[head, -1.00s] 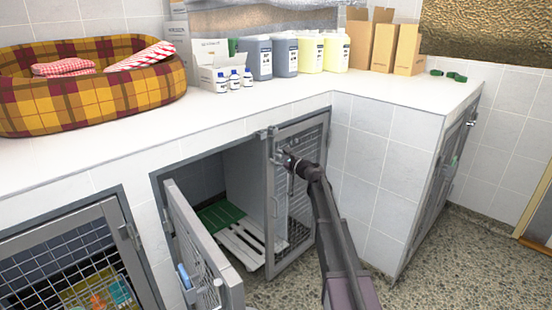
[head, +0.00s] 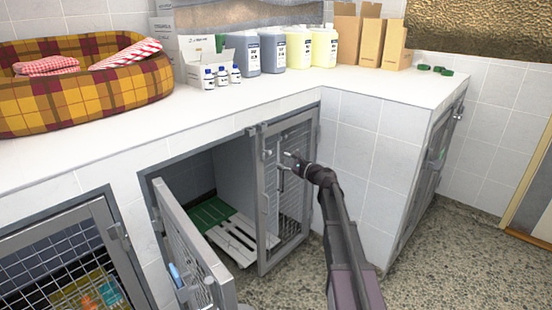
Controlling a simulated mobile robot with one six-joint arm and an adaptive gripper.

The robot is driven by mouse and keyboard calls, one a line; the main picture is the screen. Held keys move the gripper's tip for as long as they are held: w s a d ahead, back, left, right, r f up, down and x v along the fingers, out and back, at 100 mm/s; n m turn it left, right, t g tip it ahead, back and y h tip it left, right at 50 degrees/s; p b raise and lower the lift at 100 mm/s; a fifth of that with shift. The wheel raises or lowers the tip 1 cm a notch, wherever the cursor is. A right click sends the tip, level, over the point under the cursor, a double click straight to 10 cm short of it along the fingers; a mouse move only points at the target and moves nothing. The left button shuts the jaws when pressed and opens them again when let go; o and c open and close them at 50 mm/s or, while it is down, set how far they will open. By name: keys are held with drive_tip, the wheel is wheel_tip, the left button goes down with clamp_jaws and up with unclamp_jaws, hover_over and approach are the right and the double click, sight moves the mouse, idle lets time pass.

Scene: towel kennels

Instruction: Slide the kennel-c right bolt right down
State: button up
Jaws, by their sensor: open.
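The kennel in the middle has its left door (head: 188,250) swung open and its right door (head: 298,212) standing shut in the frame. No label shows which kennel is kennel-c. Small metal bolt hardware (head: 266,154) sits on the upper left stile of the right door. A slim upright bar (head: 281,180) shows just below my gripper; I cannot tell whether it is part of a bolt. My gripper (head: 288,158) is open in front of the upper part of the right door and partly covers it. Whether it touches the hardware is too small to tell.
The open left door juts into the room left of my arm. A white counter (head: 215,115) runs above, with a plaid pet bed (head: 85,85), bottles (head: 272,52) and cartons (head: 370,40). Another kennel door (head: 75,265) is at lower left. The speckled floor (head: 440,260) at right is clear.

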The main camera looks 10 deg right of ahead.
drive_tip(key=v, duration=0.2)
drive_tip(key=shift+s+d, duration=0.2)
drive_tip(key=shift+s, duration=0.15)
drive_tip(key=s+a+f+n+g+h, duration=0.2)
drive_tip(key=s+a+f+n+g, duration=0.85)
drive_tip(key=s, duration=0.45)
drive_tip(key=s+d+f+n+g+h, duration=0.1)
drive_tip(key=s+f+n+h, duration=0.2)
drive_tip(key=s, duration=0.4)
drive_tip(key=s+d+f+n+g+h, duration=0.1)
drive_tip(key=s+f+n+g+h, duration=0.15)
drive_tip(key=s+n, duration=0.35)
drive_tip(key=s+d+f+n+g+h, duration=0.1)
drive_tip(key=s+f+n+h, duration=0.15)
drive_tip(key=s, duration=0.45)
wheel_tip(320, 180, up, 29)
drive_tip(key=p, duration=2.9)
drive_tip(key=shift+h, duration=0.3)
